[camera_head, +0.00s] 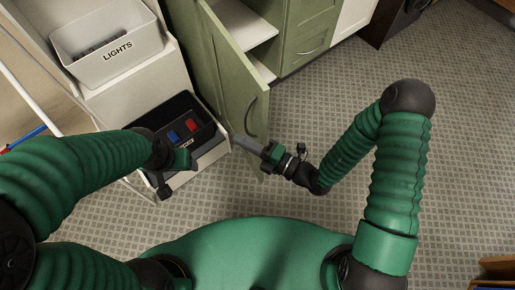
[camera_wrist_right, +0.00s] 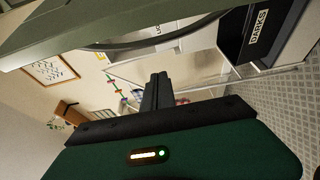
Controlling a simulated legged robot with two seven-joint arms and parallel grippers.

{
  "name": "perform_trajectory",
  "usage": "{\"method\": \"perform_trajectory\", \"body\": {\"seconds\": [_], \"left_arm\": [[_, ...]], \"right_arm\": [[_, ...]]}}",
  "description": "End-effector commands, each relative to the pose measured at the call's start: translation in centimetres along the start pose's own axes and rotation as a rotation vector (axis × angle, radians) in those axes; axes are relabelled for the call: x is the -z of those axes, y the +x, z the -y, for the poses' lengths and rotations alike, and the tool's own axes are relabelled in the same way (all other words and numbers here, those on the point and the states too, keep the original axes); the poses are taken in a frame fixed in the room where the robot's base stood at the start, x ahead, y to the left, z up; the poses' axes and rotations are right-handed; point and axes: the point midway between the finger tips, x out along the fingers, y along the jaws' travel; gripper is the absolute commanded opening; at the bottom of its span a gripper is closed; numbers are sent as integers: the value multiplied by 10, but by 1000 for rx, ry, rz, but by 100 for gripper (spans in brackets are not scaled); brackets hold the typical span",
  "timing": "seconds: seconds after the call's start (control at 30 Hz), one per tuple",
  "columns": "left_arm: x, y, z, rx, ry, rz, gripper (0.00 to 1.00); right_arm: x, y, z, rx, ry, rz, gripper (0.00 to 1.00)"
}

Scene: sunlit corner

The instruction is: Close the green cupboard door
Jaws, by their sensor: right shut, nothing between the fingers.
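The green cupboard door (camera_head: 232,75) stands open in the head view, swung out from the cupboard. Its dark curved handle (camera_head: 251,118) is near the free edge. My right gripper (camera_head: 240,140) is shut and empty, its fingers across the door's handle-side face below the handle in the picture. Whether they touch the door cannot be told. In the right wrist view, the shut fingers (camera_wrist_right: 157,92) point away and the door (camera_wrist_right: 110,30) spans the top with its handle (camera_wrist_right: 150,42). My left gripper (camera_head: 178,168) is by the black bin; its fingers are unclear.
The open cupboard shows a white shelf (camera_head: 240,22). Green drawers (camera_head: 312,30) stand to its right.

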Motion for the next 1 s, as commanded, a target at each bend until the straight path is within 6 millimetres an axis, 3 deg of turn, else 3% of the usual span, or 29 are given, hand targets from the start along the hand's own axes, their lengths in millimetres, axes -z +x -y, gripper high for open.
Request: {"method": "perform_trajectory", "body": {"seconds": [0.1, 0.3, 0.8, 1.0], "left_arm": [[-2, 9, 0, 0, 0, 0, 67], [-4, 16, 0, 0, 0, 1, 67], [-4, 15, 0, 0, 0, 1, 67], [-2, 9, 0, 0, 0, 1, 67]], "right_arm": [[-2, 23, 2, -2, -5, -1, 0], [-32, 10, 1, -1, -6, 1, 0], [-39, 6, -1, -1, -3, -3, 0], [-54, -4, -2, -1, -6, -41, 0]]}}
